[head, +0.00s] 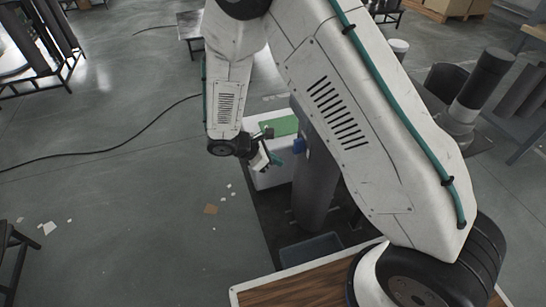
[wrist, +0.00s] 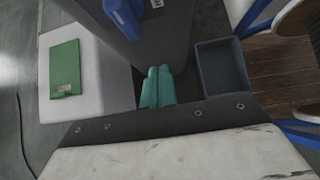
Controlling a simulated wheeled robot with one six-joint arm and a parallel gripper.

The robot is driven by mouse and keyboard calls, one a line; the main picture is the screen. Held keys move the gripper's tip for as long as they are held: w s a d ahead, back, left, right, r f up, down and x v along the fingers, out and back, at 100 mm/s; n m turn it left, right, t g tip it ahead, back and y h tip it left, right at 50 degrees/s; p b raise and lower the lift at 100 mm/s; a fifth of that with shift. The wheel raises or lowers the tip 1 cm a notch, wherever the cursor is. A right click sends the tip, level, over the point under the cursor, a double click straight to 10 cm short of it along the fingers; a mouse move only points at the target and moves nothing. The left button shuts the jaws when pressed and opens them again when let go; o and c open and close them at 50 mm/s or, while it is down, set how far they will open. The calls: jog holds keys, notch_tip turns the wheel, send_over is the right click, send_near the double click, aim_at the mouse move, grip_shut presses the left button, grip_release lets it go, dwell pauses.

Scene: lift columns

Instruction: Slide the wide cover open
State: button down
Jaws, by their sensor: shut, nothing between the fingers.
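My gripper (head: 276,160) hangs beside a dark grey column (head: 317,185), above a white box. In the wrist view its teal fingers (wrist: 157,87) are together with nothing between them, and the column (wrist: 165,35) rises just beyond them. A blue part (head: 298,146), perhaps a handle, is on the column's side, apart from the fingers; it also shows at the top of the wrist view (wrist: 124,15). I cannot tell which surface is the wide cover. My arm hides the column's upper part in the head view.
The white box (head: 270,179) bears a flat green object (head: 282,126) and stands left of the column. A blue-grey bin (head: 311,248) lies near the column's foot, by a wood-topped table (head: 300,289). A black cable (head: 110,147) crosses the open floor at left.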

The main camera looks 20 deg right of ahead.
aim_at(306, 165)
jog(key=shift+w+d+f, duration=0.1)
jog(key=shift+d+f, duration=0.55)
jog(key=shift+d, duration=0.65)
jog(key=shift+s+d+f, duration=0.1)
jog(key=shift+d+f, duration=0.5)
jog(key=shift+d, duration=0.75)
jog(key=shift+w+d+f, duration=0.1)
jog(key=shift+d+f, duration=0.55)
jog(key=shift+d, duration=0.65)
